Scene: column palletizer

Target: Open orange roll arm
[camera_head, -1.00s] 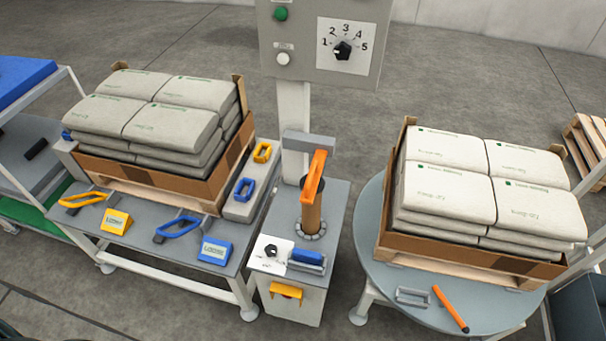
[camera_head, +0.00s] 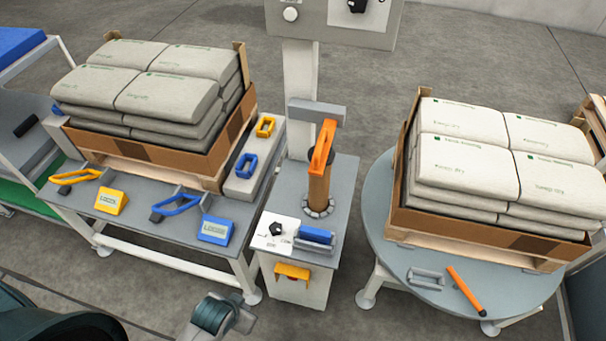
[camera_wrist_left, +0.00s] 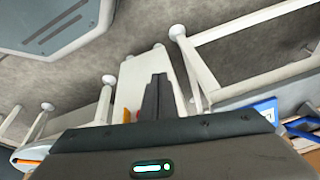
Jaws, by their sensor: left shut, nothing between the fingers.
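The orange roll arm (camera_head: 322,147) stands upright and slightly tilted on top of a brown roll (camera_head: 318,188), under a grey bracket (camera_head: 316,112) on the central pedestal. My left gripper (camera_head: 222,318) is low at the bottom of the head view, left of the pedestal's foot and well apart from the orange arm. In the left wrist view its dark fingers (camera_wrist_left: 157,95) are together and empty, pointing towards the pale pedestal (camera_wrist_left: 138,72). The orange arm cannot be made out in the wrist view. My right gripper does not show.
The pedestal carries a dial (camera_head: 277,229), a blue-topped block (camera_head: 316,236) and a yellow bracket (camera_head: 292,272). A bench (camera_head: 150,240) with handles and a bag pallet stands left. A round table (camera_head: 400,270) with bags and a loose orange bar (camera_head: 465,289) stands right. Floor in front is clear.

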